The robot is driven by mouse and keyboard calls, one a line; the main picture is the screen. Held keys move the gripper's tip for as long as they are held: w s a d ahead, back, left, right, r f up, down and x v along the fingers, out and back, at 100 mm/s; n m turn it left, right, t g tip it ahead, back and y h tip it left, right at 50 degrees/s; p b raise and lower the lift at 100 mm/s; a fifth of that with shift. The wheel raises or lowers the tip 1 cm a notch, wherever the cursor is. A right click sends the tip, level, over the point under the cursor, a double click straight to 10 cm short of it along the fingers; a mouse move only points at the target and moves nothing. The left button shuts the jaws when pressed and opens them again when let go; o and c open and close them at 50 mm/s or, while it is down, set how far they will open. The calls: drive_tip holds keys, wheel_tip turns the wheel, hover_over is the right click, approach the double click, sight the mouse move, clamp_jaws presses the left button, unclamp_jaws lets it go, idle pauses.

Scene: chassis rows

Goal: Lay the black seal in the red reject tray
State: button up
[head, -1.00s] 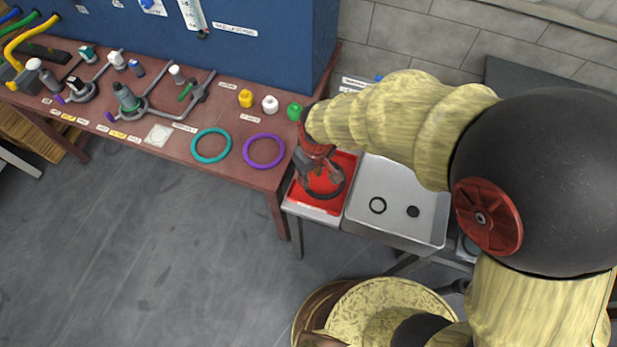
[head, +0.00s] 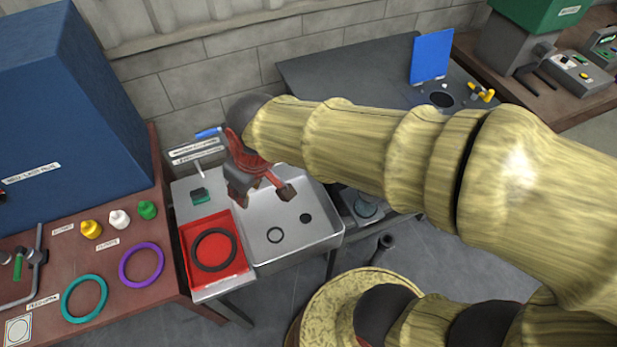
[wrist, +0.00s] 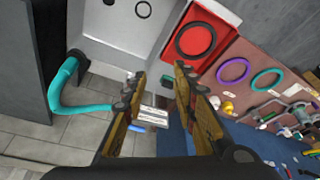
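The black seal (head: 214,250) lies flat in the red reject tray (head: 240,271), inside its walls. Both also show in the wrist view, the seal (wrist: 195,40) as a dark ring within the red tray (wrist: 182,66). My gripper (head: 262,193) is raised above the back of the metal sink, to the right of the tray and apart from the seal. In the wrist view its two fingers (wrist: 160,75) stand apart with nothing between them.
The metal sink (head: 312,238) beside the tray holds a small black ring and a dark round drain. On the brown bench lie a purple ring (head: 141,265) and a teal ring (head: 84,299), near yellow, white and green knobs. A blue cabinet (head: 70,120) stands behind them.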

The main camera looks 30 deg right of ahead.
drive_tip(key=s+d+r+m+t, duration=0.1)
drive_tip(key=s+d+r+m, duration=0.1)
drive_tip(key=d, duration=0.4)
drive_tip(key=s+d+r+m+t+h, duration=0.1)
drive_tip(key=s+d+r+m, duration=0.1)
drive_tip(key=s+d+r, duration=0.2)
drive_tip(key=s+d, duration=0.2)
drive_tip(key=s, duration=0.1)
drive_tip(key=shift+r+m, duration=0.4)
drive_tip(key=shift+a, duration=0.1)
